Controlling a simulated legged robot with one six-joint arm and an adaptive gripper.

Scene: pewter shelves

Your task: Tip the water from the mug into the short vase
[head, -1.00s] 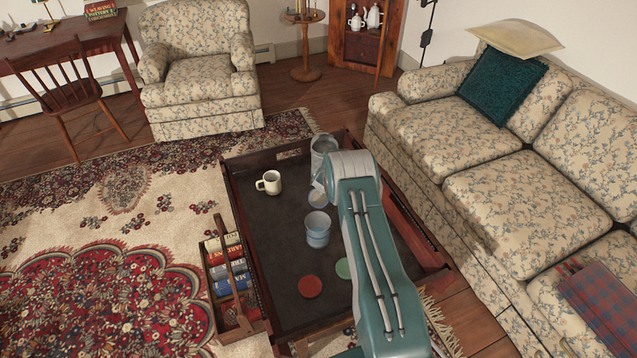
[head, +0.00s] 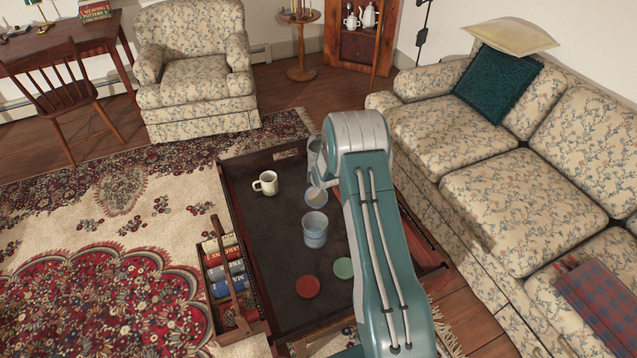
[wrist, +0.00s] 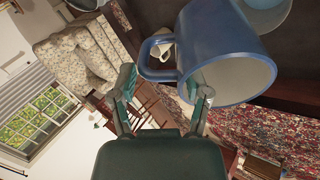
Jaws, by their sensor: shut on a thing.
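My gripper (wrist: 163,95) is shut on a blue mug (wrist: 222,45) with a pale inside, with its fingers near the handle and rim. The mug is strongly tilted in the wrist view, its mouth facing the lower right. In the head view the mug (head: 316,198) shows as a small bluish shape beside my arm. The short vase (head: 315,232), a clear bluish cup shape, stands upright on the dark tray table just below the mug in the picture. Its lower part looks bluer, like water. I cannot tell how much water is in the mug.
A white mug (head: 265,183) stands at left on the dark tray table (head: 270,235). A red coaster (head: 308,287) and a green coaster (head: 344,268) lie in front. A book rack (head: 228,275) stands beside the table.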

